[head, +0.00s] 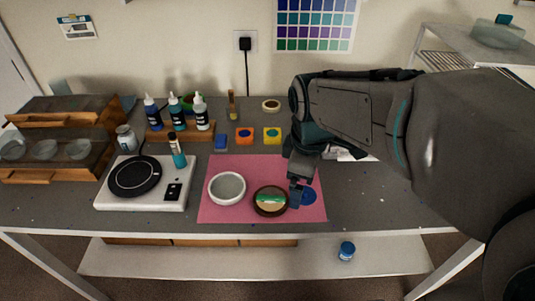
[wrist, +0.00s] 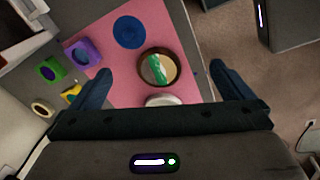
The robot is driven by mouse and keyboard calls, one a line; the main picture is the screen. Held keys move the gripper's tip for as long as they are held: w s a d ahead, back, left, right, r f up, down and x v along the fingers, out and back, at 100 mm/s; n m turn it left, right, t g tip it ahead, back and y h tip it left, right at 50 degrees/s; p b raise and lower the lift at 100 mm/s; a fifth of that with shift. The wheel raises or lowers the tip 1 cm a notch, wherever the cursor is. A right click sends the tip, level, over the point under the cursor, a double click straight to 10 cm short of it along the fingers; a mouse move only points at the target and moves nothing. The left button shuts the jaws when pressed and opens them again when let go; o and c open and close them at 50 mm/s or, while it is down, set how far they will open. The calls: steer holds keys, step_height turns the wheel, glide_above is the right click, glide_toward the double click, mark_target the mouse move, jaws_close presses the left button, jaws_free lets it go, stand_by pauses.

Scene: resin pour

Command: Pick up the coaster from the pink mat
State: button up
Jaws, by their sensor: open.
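The coaster (head: 270,201) is a round disc with a dark brown rim, a pale face and a green band across it. It lies flat on the front part of the pink mat (head: 240,171). In the wrist view the coaster (wrist: 170,71) shows between my spread fingers, some way beyond them. My gripper (head: 297,196) is open and empty, above the mat and just right of the coaster in the head view. It also shows in the wrist view (wrist: 160,74).
A white bowl (head: 227,188) stands left of the coaster. A flat blue disc (head: 309,196) lies to its right, partly hidden by my gripper. A hot plate (head: 147,183), bottles (head: 176,116) and small coloured pots (head: 245,136) stand around the mat. The table's right side is mostly clear.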

mark_target(269, 200)
steer(key=w+a+n+g+p, duration=0.1)
steer(key=w+a+n, duration=0.5)
steer(key=n, duration=0.5)
steer(key=shift+n, duration=0.4)
steer(key=f, duration=1.3)
steer(key=shift+s+a+f+p, duration=0.3)
steer(key=shift+s+a+p, duration=0.05)
steer(key=shift+s, duration=0.05)
steer(key=c, duration=0.8)
